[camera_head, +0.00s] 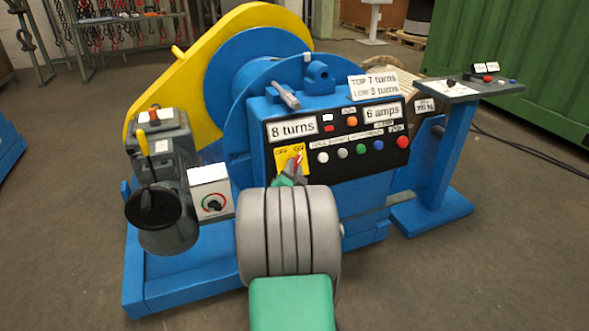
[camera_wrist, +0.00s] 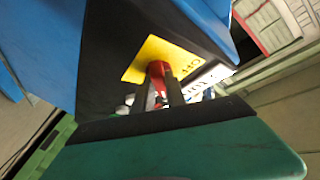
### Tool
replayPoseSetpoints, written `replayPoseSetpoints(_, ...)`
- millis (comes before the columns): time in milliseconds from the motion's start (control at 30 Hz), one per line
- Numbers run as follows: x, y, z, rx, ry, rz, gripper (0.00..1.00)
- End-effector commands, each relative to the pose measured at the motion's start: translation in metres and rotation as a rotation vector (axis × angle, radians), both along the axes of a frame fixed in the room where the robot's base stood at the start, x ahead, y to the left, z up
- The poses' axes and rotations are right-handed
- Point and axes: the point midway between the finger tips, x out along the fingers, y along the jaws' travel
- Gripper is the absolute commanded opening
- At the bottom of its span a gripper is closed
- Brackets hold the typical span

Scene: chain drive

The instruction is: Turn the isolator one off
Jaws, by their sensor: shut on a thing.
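The isolator is a red knob (camera_head: 299,160) on a yellow plate (camera_head: 283,159) marked OFF and ON, at the left end of the black control panel. The red knob (camera_wrist: 158,70) and yellow plate (camera_wrist: 150,56) also show in the wrist view. My gripper (camera_head: 292,175) reaches up to the knob from below in the head view. In the wrist view my gripper's dark fingers (camera_wrist: 162,97) are shut on the red knob. In the head view the knob leans toward the ON side. My wrist hides the lower part of the plate.
The panel's coloured buttons (camera_head: 361,149) sit close to the right of the plate. A blue pedestal (camera_head: 440,150) is at the right. Open floor lies in front.

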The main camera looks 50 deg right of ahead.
Motion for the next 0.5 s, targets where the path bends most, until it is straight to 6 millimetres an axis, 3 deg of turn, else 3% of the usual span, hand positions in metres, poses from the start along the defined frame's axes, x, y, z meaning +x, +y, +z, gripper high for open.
replayPoseSetpoints(133, -0.0003, -0.0001, -0.0003, 0.001, 0.000, -0.001, 0.00)
replayPoseSetpoints(500, -0.0007, -0.0002, -0.0007, 0.000, 0.001, -0.001, 0.00)
